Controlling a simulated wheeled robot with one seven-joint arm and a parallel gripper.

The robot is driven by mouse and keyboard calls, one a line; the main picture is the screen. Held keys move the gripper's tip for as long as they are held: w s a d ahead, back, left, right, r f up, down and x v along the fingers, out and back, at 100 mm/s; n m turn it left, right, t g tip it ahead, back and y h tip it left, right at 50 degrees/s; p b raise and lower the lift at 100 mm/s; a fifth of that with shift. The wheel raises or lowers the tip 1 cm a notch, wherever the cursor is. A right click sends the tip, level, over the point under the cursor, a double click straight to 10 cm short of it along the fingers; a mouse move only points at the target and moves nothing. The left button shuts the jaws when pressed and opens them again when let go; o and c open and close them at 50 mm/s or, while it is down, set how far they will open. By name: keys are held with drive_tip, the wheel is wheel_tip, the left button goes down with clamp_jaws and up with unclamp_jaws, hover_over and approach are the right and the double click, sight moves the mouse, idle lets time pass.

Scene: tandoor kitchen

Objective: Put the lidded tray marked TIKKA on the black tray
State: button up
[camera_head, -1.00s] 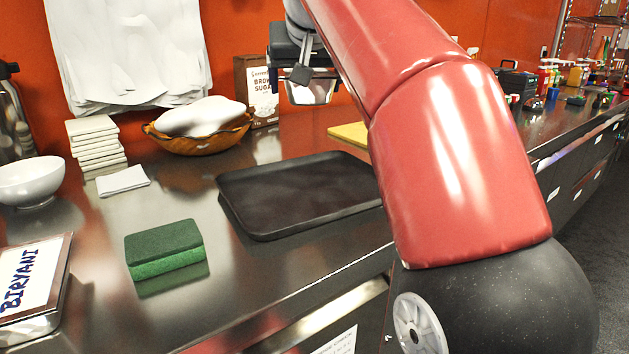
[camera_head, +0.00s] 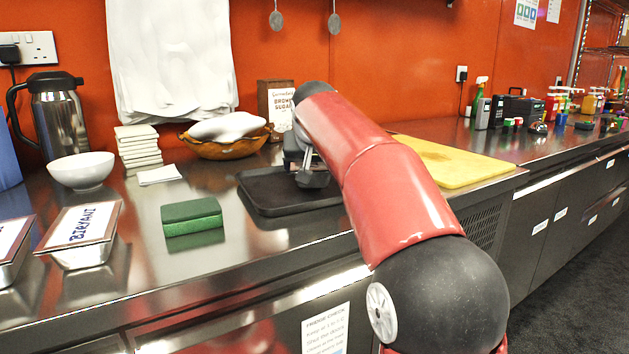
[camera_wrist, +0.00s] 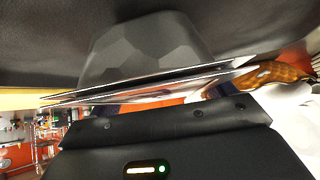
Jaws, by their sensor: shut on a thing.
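The black tray (camera_head: 268,194) lies flat on the steel counter, its right part hidden behind my red arm. My gripper (camera_head: 312,178) is over this tray, pointing down and low. It is shut on a thin-edged, shiny lidded tray (camera_wrist: 150,92), which shows edge-on in the wrist view under a dark finger. Its marking is not visible, so I cannot read TIKKA on it. In the head view my arm and gripper hide it, and I cannot tell whether it touches the black tray.
A lidded tray marked BIRYANI (camera_head: 84,228) stands at left, beside another lidded tray (camera_head: 10,245) cut by the frame. A green sponge (camera_head: 192,217) lies left of the black tray. A bread basket (camera_head: 225,147) and sugar box (camera_head: 276,110) stand behind. A yellow board (camera_head: 455,165) lies right.

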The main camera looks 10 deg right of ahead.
drive_tip(key=shift+f, duration=0.55)
drive_tip(key=o, duration=1.2)
drive_tip(key=shift+o, duration=0.2)
drive_tip(key=shift+r, duration=0.15)
drive_tip(key=v, duration=1.2)
drive_tip(key=shift+p, duration=0.45)
drive_tip(key=shift+s, duration=0.1)
